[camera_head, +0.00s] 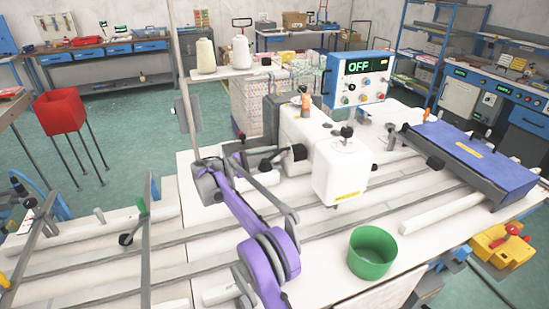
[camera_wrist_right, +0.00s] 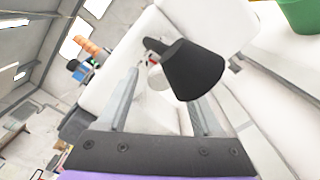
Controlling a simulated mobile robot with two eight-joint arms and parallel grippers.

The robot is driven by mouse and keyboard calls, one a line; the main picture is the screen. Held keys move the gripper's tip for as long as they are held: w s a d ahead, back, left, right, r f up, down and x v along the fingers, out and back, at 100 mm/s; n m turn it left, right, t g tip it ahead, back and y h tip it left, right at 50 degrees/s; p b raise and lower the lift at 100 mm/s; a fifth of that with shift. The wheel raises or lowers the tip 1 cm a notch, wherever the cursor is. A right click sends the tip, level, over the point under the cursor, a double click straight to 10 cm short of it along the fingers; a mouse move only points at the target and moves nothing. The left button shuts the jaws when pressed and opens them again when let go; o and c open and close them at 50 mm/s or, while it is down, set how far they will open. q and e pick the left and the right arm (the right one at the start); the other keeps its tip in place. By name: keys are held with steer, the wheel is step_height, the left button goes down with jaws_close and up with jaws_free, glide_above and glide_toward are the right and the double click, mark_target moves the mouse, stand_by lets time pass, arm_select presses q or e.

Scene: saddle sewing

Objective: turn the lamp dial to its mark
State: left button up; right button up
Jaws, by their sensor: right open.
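A dark, tapered knob, which I take for the lamp dial (camera_wrist_right: 193,70), shows up close in the right wrist view. In the head view it is the small black knob (camera_head: 299,152) on the left side of the white sewing machine (camera_head: 340,165). My right gripper (camera_head: 280,158), on the purple arm, is beside it with its fingers pointing at it. In the right wrist view its fingers (camera_wrist_right: 168,95) are apart, with the knob between and beyond their tips. I cannot tell whether they touch it. No mark on the dial can be made out. My left gripper is not in view.
A control box (camera_head: 345,90) reading "OFF" stands behind the machine. A green bin (camera_head: 372,252) stands on the white table at front right, and a blue panel (camera_head: 465,165) lies at right. White thread cones (camera_head: 240,52) stand on a rack behind. Rails cross the table.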

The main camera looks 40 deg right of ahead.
steer(key=shift+s+d, duration=0.25)
steer(key=shift+d, duration=0.35)
jaws_close()
